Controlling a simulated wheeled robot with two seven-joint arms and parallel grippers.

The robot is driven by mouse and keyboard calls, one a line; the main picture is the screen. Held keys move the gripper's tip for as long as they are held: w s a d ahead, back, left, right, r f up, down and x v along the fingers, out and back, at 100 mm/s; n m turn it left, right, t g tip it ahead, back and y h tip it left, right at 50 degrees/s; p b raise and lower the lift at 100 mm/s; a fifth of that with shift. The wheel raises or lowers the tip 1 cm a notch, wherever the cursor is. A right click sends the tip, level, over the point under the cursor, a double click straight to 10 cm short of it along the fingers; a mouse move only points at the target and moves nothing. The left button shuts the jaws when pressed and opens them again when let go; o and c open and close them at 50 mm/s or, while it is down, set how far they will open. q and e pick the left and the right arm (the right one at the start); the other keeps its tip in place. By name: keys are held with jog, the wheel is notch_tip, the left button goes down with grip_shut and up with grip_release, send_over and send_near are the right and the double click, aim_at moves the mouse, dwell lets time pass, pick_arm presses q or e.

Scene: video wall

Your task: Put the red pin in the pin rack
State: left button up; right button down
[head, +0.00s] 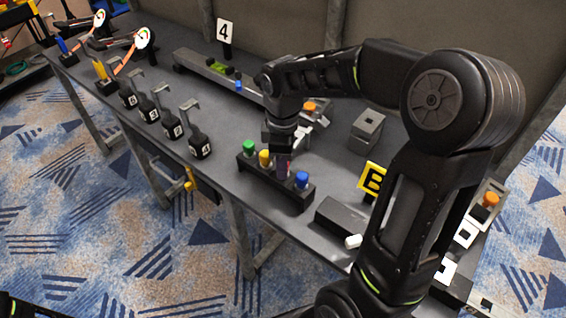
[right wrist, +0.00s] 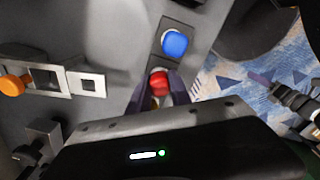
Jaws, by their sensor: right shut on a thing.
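The pin rack (head: 273,187) is a long black block near the table's front edge. A green pin (head: 249,146), a yellow pin (head: 264,157) and a blue pin (head: 301,180) stand in it. My right gripper (head: 283,168) points down over the rack between the yellow and blue pins. In the right wrist view the red pin (right wrist: 159,79) is between its fingers, in line with the blue pin (right wrist: 174,42).
A grey stacked block (head: 367,128) stands behind. The table between weights and rail (head: 200,67) is clear.

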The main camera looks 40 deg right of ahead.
jog(key=c, duration=1.1)
grip_release()
jog(key=shift+o, duration=0.5)
jog(key=o, duration=0.4)
jog(key=shift+r, duration=0.1)
jog(key=shift+r+p, duration=2.95)
jog(key=shift+r, duration=0.5)
